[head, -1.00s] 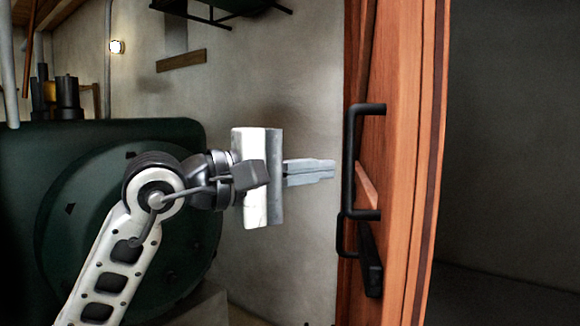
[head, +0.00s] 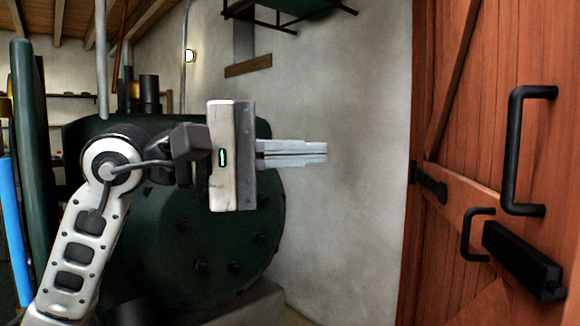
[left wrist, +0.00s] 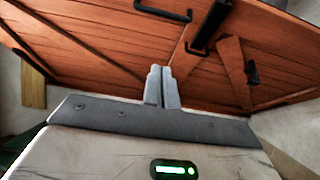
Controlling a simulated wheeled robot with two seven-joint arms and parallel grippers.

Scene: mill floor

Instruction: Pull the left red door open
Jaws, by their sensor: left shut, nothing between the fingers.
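The red plank door (head: 465,130) stands at the right in the head view, its inner face turned partly towards me. It carries a long black pull handle (head: 515,150), a smaller black handle (head: 470,235) and a black latch box (head: 525,262). The door also fills the top of the left wrist view (left wrist: 110,50). My left gripper (head: 326,152) is shut and empty, pointing right, with a clear gap to the door and handles in the head view. Its closed fingers show in the left wrist view (left wrist: 162,88). The door's free edge is out of the head view. My right gripper is not in view.
A large dark green machine (head: 225,260) stands behind my left arm. A pale wall (head: 350,90) lies between it and the door. A green metal frame (head: 290,10) hangs high on the wall. A blue pole (head: 14,230) stands at the far left.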

